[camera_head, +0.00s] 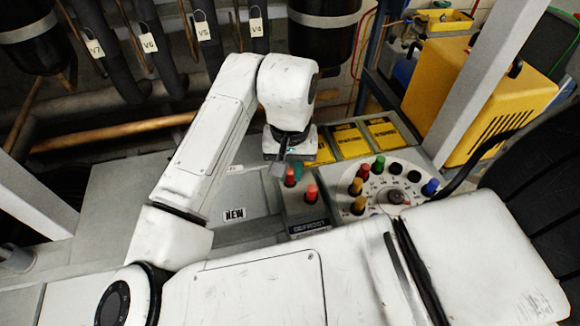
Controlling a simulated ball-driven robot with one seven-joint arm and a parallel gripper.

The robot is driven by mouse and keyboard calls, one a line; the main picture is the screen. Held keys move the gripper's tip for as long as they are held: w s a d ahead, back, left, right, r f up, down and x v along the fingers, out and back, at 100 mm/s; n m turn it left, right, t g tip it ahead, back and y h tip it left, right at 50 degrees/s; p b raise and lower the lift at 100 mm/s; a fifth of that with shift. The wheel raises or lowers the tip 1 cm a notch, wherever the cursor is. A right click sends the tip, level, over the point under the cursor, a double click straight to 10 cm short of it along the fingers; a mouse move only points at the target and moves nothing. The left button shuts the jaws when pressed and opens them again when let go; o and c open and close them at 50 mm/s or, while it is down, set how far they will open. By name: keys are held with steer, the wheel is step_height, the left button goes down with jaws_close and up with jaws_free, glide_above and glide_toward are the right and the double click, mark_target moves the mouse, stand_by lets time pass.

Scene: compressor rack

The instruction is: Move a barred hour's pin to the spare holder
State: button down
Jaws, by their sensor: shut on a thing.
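My gripper (281,166) points down over the left edge of a grey pin box (300,212) and is shut on a pin that is mostly hidden by the jaws and wrist. A teal piece (298,168) shows right beside the fingers; I cannot tell whether it is the held pin. Two red pins (311,193) stand upright in the box, which has a dark label on its front. To its right is a white round dial (396,222) with a central knob (396,197).
Yellow tags or booklets (383,132) lie behind the dial. Black hoses with V tags (149,43), a copper pipe (110,131) and a yellow machine (480,95) stand behind. My arm covers the foreground.

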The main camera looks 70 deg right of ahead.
stand_by(0.3)
steer(key=c, duration=0.9)
jaws_free()
steer(key=shift+c, duration=0.2)
step_height(320, 180, up, 11)
steer(key=shift+f, duration=0.1)
